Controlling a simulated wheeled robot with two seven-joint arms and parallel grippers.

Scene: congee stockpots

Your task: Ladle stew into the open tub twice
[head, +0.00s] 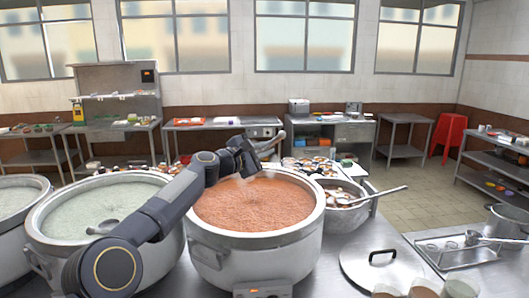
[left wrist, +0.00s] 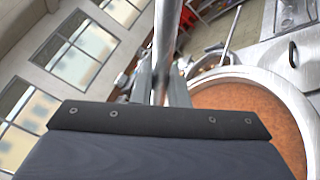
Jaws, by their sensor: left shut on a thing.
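A large steel stockpot (head: 257,245) of orange-brown stew (head: 255,208) stands in the middle of the head view; its rim and stew also show in the left wrist view (left wrist: 245,98). In the left wrist view the pale metal handle (left wrist: 165,45) runs up between the fingers. The ladle's bowl is not clearly seen. Pale tubs (head: 424,288) stand at the bottom right, cut off by the frame edge; I cannot tell which is open. My right gripper is out of view.
A pot of pale congee (head: 100,210) with a ladle stands close on the left. A smaller pot (head: 345,200) with a ladle stands right of the stew. A round lid (head: 380,268) lies on the counter, and a tray (head: 455,250) sits farther right.

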